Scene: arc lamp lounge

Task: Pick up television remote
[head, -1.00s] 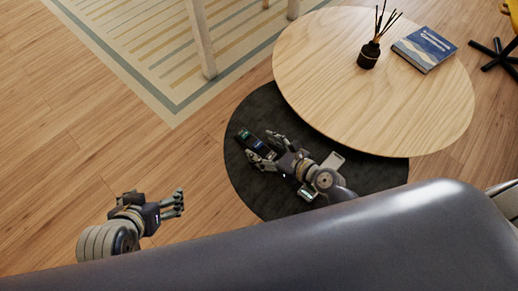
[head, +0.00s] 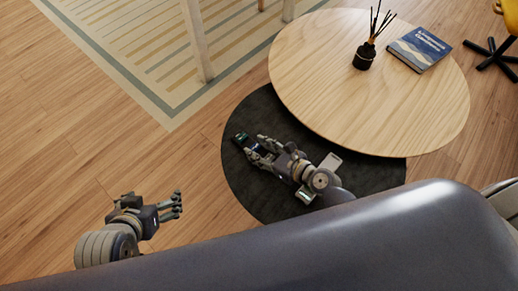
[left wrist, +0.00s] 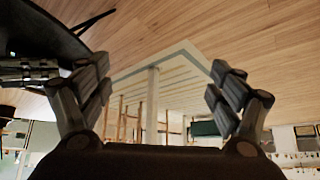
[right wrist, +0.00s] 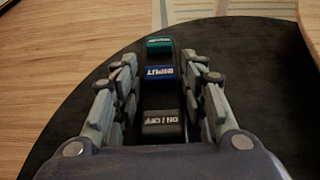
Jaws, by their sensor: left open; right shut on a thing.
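The television remote (head: 240,138) is dark with a green end and lies over the dark round rug. In the right wrist view the remote (right wrist: 160,97) runs lengthwise between the fingers and shows green, blue "INPUT" and grey "ON/OFF" buttons. My right gripper (head: 261,149) is shut on the remote, with its fingers along both sides; they also show in the right wrist view (right wrist: 160,85). The fingers hide part of the remote in the head view. I cannot tell whether it is clear of the rug. My left gripper (head: 176,204) is open and empty above the wooden floor.
The dark rug (head: 240,185) lies partly under a round wooden table (head: 330,85). On the table stand a black reed diffuser (head: 364,57) and a blue book (head: 419,49). A striped carpet (head: 150,60) lies at the back left.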

